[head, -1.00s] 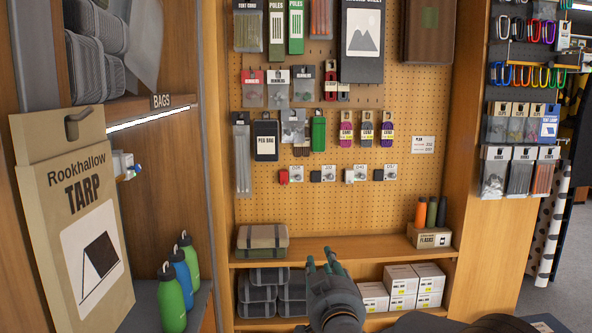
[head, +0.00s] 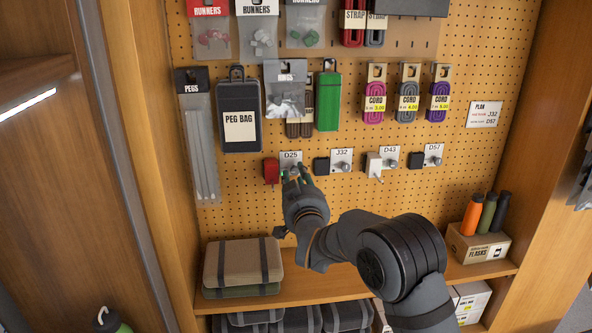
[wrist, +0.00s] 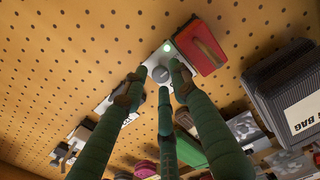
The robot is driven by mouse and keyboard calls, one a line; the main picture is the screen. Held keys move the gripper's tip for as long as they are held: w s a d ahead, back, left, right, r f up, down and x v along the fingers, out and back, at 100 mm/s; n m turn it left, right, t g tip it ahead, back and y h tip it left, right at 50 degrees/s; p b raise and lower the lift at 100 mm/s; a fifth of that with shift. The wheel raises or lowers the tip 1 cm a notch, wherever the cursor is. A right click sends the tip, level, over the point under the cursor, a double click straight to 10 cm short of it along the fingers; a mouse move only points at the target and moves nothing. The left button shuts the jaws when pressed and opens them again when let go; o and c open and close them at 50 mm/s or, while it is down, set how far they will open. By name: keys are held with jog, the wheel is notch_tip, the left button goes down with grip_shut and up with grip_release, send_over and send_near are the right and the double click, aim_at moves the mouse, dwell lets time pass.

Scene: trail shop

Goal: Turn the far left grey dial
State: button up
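The far left plate, marked D25 (head: 291,157), is on the pegboard beside a red switch box (head: 271,171). My gripper (head: 296,175) is in front of this plate and hides its dial in the head view. In the wrist view the round grey dial (wrist: 160,74) shows on its pale plate between the fingertips of my gripper (wrist: 160,80). The fingers are spread around the dial, with small gaps visible.
Similar plates J32 (head: 342,159), D43 (head: 389,158) and D57 (head: 433,154) continue to the right. Cords (head: 374,100), a green case (head: 328,102) and a peg bag (head: 239,115) hang above.

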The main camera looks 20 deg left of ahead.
jog(key=shift+w+a, duration=0.35)
jog(key=shift+w, duration=0.3)
jog(key=shift+s+d+r, duration=0.2)
jog(key=shift+s+r, duration=0.05)
jog(key=shift+s, duration=0.15)
jog(key=shift+c, duration=0.4)
jog(key=shift+w+f, duration=0.1)
jog(key=shift+w, duration=0.05)
jog(key=shift+c, duration=1.3)
grip_shut()
